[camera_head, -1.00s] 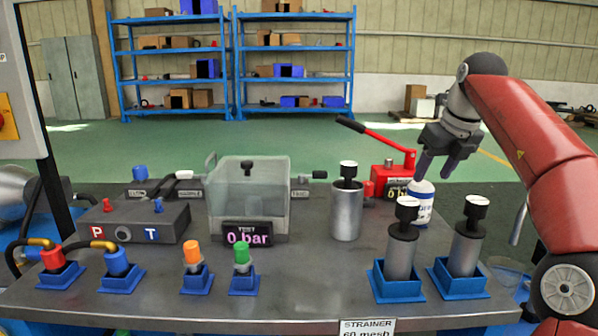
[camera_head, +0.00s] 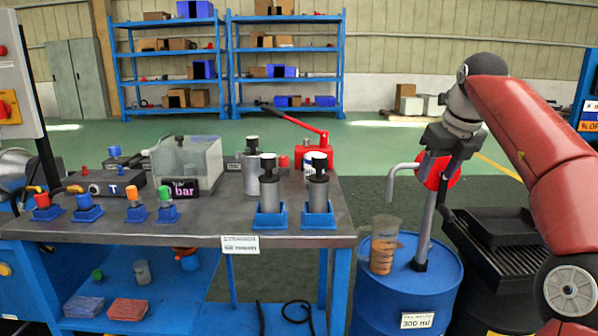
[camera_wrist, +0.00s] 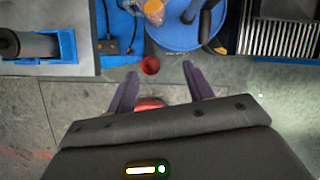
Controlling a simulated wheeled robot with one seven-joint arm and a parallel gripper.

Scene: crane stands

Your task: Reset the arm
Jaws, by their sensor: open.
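My red arm (camera_head: 520,140) is raised on the right and bends over at the top. My gripper (camera_head: 437,172) points down in front of the drum pump, with a red round part (camera_head: 432,172) behind its fingers. In the wrist view my gripper (camera_wrist: 161,88) has its two purple-grey fingers well apart, with nothing held between them. Red parts show beyond and between the fingers there; I cannot tell whether they touch.
A blue drum (camera_head: 385,300) with a pump post and spout (camera_head: 392,168) stands below my gripper. A beaker of amber liquid (camera_head: 383,250) is on it. The workbench (camera_head: 110,228) is left; a dark grated stand (camera_head: 500,250) is right.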

